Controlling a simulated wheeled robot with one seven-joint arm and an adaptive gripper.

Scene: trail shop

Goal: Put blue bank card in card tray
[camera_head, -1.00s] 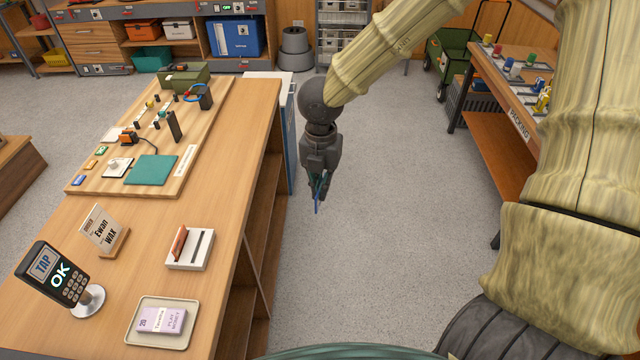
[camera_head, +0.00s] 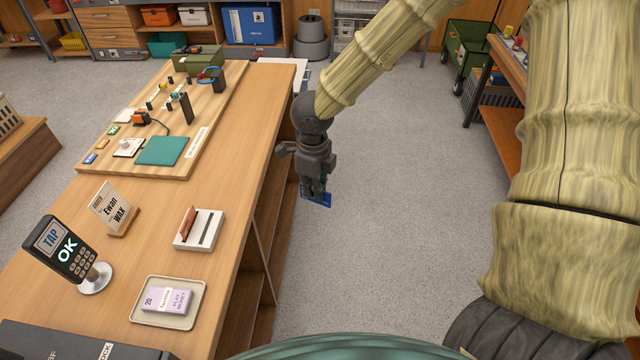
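The blue bank card (camera_head: 318,199) hangs at the fingertips of my gripper (camera_head: 313,190). My gripper points down and seems shut on the card, over the floor just right of the counter's edge. The card tray is most likely the small white slotted holder (camera_head: 184,242) on the counter, with an orange-brown card (camera_head: 188,222) standing in its rear slot. Its front slot shows dark and empty. The card is apart from the holder, to its upper right in the picture. The fingers partly hide the card.
A wooden board with tools and a teal mat (camera_head: 161,151) lies farther back. Bare counter surrounds the slotted holder.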

